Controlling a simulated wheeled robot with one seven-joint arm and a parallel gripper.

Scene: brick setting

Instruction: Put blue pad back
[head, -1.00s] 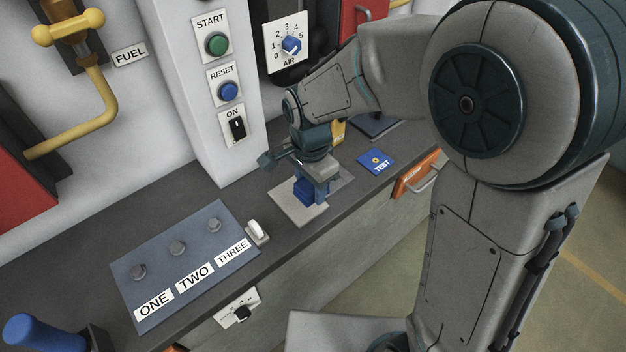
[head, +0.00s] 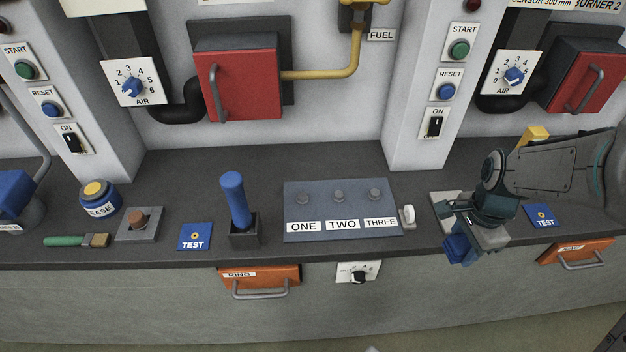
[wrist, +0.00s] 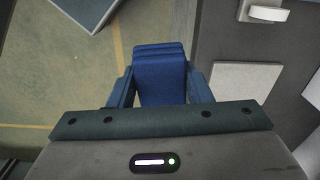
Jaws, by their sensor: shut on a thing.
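My gripper (head: 466,238) is shut on a blue, stepped block, the blue pad (head: 457,249). In the wrist view the pad (wrist: 160,76) sits between the two blue fingers, with floor behind it. It is held out past the counter's front edge, clear of the counter top. A light grey plate (head: 441,202) lies on the counter behind my gripper, partly hidden by it; it also shows in the wrist view (wrist: 242,88), right of the pad.
A white rocker switch (head: 407,215) and a slate panel (head: 343,231) with several knobs lie left of my gripper. A blue TEST tile (head: 541,216) and an orange drawer (head: 576,252) are to its right. A blue lever (head: 236,200) stands further left. Open floor lies in front.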

